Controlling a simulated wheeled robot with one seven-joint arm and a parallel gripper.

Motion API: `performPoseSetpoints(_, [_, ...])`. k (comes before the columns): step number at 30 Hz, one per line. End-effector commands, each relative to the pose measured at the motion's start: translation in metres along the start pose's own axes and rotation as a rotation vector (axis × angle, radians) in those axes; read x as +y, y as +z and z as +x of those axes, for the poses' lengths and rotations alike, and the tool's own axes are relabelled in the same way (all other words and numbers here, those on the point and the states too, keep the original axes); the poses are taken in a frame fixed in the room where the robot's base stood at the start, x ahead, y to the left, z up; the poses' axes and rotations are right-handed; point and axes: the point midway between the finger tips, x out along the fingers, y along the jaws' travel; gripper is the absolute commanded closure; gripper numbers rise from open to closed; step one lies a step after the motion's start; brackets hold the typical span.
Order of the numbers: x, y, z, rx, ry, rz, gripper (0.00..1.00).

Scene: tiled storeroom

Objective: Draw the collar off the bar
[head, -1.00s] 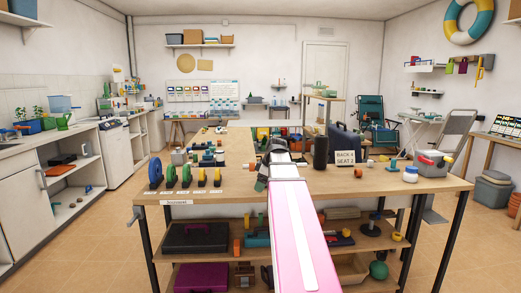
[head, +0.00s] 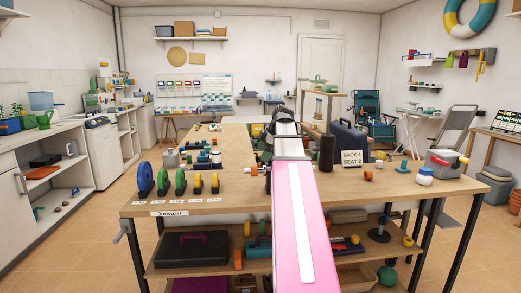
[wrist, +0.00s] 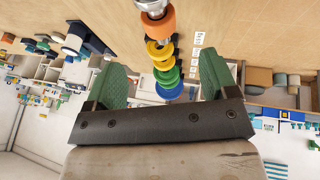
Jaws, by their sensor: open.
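In the wrist view a silver bar (wrist: 150,5) comes in from the top edge, with an orange ring, which looks like the collar (wrist: 157,24), around it. In the head view the orange collar (head: 247,170) shows small at the bar's left end, just left of my arm. My gripper (wrist: 163,80) is open and empty. Its two green fingers stand wide apart, and the collar lies above the gap between them in the wrist view, not touching either finger. In the head view my arm hides most of the bar and its mount.
Blue, green and yellow discs (head: 145,178) stand in a row at the bench's front left. The bench top (head: 225,195) is bare in front.

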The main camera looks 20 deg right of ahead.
Motion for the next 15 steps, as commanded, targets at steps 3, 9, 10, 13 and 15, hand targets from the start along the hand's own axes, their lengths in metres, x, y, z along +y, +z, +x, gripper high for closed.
performPoseSetpoints(3, [0.000,0.000,0.005,0.000,-0.001,-0.001,0.21])
performPoseSetpoints(9, [-0.001,0.000,0.031,0.000,-0.003,-0.001,0.21])
performPoseSetpoints(10, [-0.001,0.000,0.036,0.000,-0.002,-0.001,0.21])
performPoseSetpoints(13, [-0.001,0.000,0.054,0.000,-0.003,0.000,0.21])
performPoseSetpoints(15, [0.000,0.000,0.065,0.000,-0.001,-0.001,0.21])
